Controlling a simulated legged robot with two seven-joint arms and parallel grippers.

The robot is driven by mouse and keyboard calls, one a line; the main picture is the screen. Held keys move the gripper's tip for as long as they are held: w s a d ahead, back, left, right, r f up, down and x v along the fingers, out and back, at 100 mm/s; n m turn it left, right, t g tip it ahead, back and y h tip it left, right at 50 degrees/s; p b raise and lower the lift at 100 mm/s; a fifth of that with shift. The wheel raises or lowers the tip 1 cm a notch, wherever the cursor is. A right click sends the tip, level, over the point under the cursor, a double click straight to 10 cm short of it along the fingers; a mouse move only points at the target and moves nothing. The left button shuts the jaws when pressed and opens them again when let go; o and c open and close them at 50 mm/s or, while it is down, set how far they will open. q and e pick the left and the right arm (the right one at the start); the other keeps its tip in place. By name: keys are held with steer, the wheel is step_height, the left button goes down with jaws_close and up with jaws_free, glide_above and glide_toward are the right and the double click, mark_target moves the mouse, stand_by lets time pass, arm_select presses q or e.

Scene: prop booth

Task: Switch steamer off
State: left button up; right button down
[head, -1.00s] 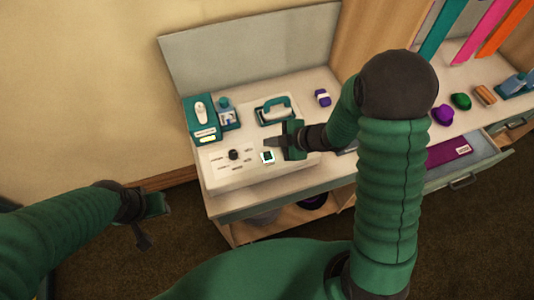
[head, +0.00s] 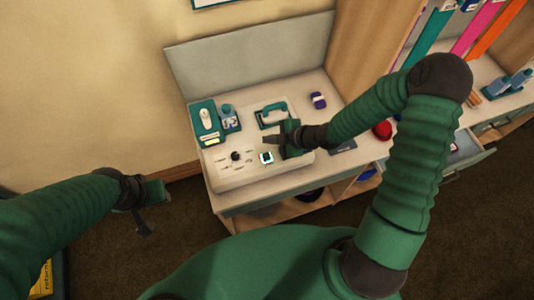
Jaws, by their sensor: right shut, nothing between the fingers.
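The steamer appears to be the low white unit (head: 226,178) on the counter. Its sloping top carries a round black knob (head: 236,157) and a small square with a dark centre and pale cyan rim (head: 267,157). A teal handled piece (head: 271,113) lies at its back. My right gripper (head: 270,138) is shut and empty, pointing left over the unit, just behind the square in the picture. I cannot tell whether it touches the unit. My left gripper (head: 150,210) hangs over the floor, away from the counter; its finger gap is unclear.
A teal holder (head: 203,118) with bottles stands behind the unit at left. A purple-and-white item (head: 318,100) sits behind to the right. A red object (head: 382,130) shows beyond my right forearm. A grey panel (head: 245,65) backs the counter. An open drawer (head: 466,152) juts out at right.

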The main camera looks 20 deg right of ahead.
mark_target(269, 157)
step_height(269, 157, down, 8)
steer(key=b, duration=0.7)
steer(key=shift+f+b, duration=0.2)
steer(key=shift+b, duration=0.1)
steer(key=shift+f, duration=0.2)
steer(key=shift+a, duration=0.1)
stand_by(1.2)
steer(key=shift+f+b, duration=0.3)
steer(key=shift+b, duration=0.1)
